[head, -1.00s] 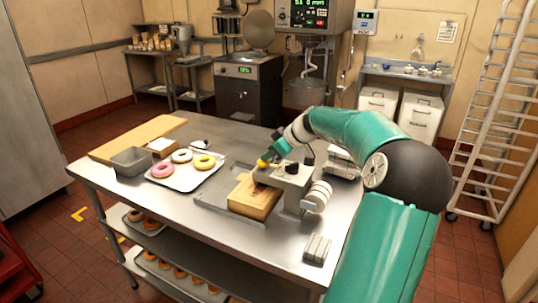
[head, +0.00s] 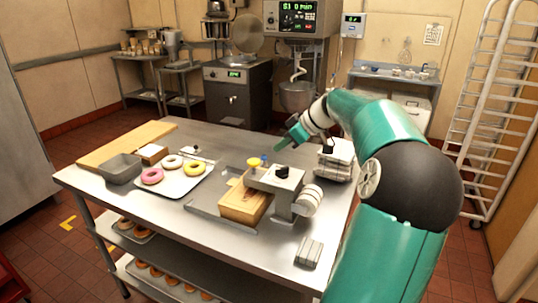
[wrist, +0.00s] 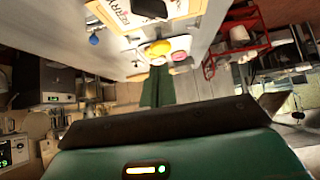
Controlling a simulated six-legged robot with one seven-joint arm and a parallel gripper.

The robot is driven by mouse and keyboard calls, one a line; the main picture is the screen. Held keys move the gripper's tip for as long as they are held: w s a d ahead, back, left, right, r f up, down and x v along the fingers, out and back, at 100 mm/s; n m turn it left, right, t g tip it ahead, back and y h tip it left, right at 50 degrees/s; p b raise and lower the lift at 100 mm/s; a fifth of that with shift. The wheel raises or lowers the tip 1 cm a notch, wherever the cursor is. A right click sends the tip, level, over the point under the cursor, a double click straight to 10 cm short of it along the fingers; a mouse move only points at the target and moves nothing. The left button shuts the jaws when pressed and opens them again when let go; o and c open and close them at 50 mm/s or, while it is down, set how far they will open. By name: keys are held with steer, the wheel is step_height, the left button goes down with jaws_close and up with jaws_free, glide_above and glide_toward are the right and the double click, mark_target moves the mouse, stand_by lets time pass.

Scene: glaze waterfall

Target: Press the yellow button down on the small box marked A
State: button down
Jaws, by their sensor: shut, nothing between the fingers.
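The yellow button (head: 254,162) stands up at the back-left corner of the wooden box on the steel table; the small box under it is mostly hidden, and I cannot read a letter A. My gripper (head: 279,147), with green fingers, is shut and empty. It is held above the table, up and to the right of the button and apart from it. The green fingers also show in the wrist view (wrist: 157,88).
A blue knob (head: 264,158) is just right of the button. The wooden box (head: 246,205) and a grey device with a black knob (head: 275,184) stand close in front. A donut tray (head: 176,187) and a grey pan (head: 119,170) are left.

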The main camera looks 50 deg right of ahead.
steer(key=v, duration=0.3)
steer(key=shift+r, duration=0.4)
steer(key=shift+s, duration=0.2)
stand_by(0.5)
